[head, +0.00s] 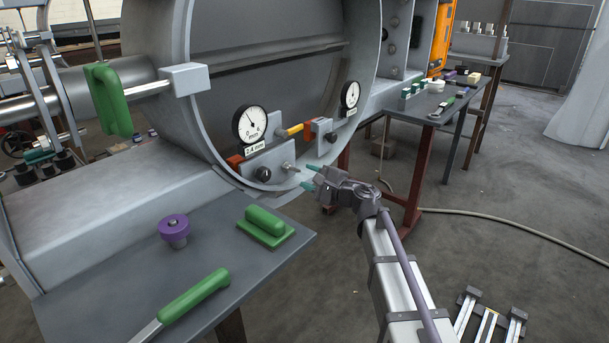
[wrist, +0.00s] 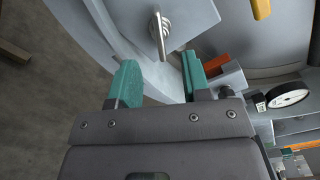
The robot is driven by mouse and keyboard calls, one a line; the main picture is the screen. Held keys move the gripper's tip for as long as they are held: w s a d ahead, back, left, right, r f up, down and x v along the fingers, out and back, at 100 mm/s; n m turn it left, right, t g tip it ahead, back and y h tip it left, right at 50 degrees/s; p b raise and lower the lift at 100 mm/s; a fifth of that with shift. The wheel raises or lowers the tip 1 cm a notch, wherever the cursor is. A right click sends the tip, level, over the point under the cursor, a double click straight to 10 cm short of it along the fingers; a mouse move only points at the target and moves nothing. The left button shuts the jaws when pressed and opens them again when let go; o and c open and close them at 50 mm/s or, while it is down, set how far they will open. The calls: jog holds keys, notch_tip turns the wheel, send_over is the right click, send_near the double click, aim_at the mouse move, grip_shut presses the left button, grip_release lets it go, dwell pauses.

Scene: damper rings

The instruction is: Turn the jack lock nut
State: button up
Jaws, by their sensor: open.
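A metal threaded stud with a silver nut-like end (head: 288,168) sticks out of the grey bracket (head: 262,160) at the lower rim of the large ring; I take it for the jack lock nut. In the wrist view the threaded piece (wrist: 159,35) points in between my fingertips, beyond them. My gripper (head: 308,177) is open and empty, just right of the stud in the head view. Its teal fingertips (wrist: 160,80) stand apart on either side of the stud's line and do not visibly touch it. A dark nut (head: 263,174) sits lower left on the bracket.
A dial gauge (head: 250,124) with a 2.4 mm label stands above the bracket; another dial (head: 350,95) is to its right. A yellow-handled part (head: 295,130) lies between them. The front table (head: 225,290) holds a purple knob (head: 174,229) and green-handled tools (head: 266,226).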

jog(key=v, duration=0.2)
jog(key=shift+s+d, duration=0.2)
jog(key=shift+d, duration=0.1)
